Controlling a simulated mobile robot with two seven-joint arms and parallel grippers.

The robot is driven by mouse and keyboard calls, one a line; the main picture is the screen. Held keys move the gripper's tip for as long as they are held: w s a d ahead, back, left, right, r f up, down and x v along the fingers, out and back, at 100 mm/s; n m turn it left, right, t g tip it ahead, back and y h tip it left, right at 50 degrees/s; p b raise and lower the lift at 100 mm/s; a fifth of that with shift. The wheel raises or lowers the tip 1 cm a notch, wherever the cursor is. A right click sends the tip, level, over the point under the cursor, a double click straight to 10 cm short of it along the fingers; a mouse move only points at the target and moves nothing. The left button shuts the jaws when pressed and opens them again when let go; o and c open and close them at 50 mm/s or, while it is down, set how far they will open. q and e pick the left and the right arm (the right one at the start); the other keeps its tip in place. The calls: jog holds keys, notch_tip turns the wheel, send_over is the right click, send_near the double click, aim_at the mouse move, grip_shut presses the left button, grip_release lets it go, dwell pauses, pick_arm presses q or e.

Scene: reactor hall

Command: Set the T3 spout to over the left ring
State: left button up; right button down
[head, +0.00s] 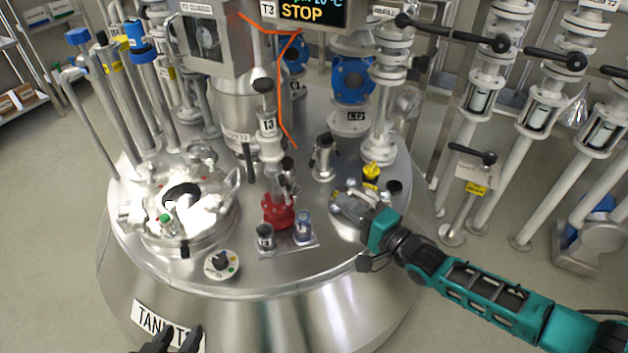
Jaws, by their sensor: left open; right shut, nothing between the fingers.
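A valve tagged T3 (268,126) stands near the middle of the tank top. Below it a small shiny spout (288,180) with a dark top shows just behind a red part (278,212). Its exact direction is hard to tell. In front is a small plate (287,246) with two places: a grey metal cup (265,238) at the left and a clear bluish vessel (303,228) at the right. Any rings under them are hidden. My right gripper (347,203) is shut and empty, right of the spout and apart from it. My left gripper (172,341) is open at the bottom edge, before the tank.
Tall pipes and a display (302,12) rise at the back.

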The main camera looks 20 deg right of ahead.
aim_at(281, 183)
pick_arm(q)
jog(key=d+f+b, duration=0.1)
jog(key=b, duration=0.1)
jog(key=d+b, duration=0.1)
jog(key=b, duration=0.1)
jog(key=shift+w+f+h, duration=0.25)
jog(key=shift+f+h, duration=0.05)
jog(key=shift+f, duration=0.1)
pick_arm(e)
jog(key=w+a, duration=0.8)
jog(key=w, duration=0.1)
jog(key=shift+w+a+f, duration=0.15)
jog(key=shift+f, duration=0.15)
pick_arm(q)
jog(key=shift+a+r, duration=0.1)
pick_arm(e)
jog(key=shift+a+m, duration=0.1)
jog(key=shift+m, duration=0.2)
pick_arm(q)
jog(key=shift+a+r+p, duration=0.1)
jog(key=shift+a+p, duration=0.1)
jog(key=shift+p, duration=0.2)
pick_arm(e)
jog(key=shift+a+h, duration=0.2)
jog(key=shift+h, duration=0.1)
jog(key=shift+s+a+m, duration=0.1)
jog(key=shift+s+m, duration=0.1)
jog(key=shift+m, duration=0.1)
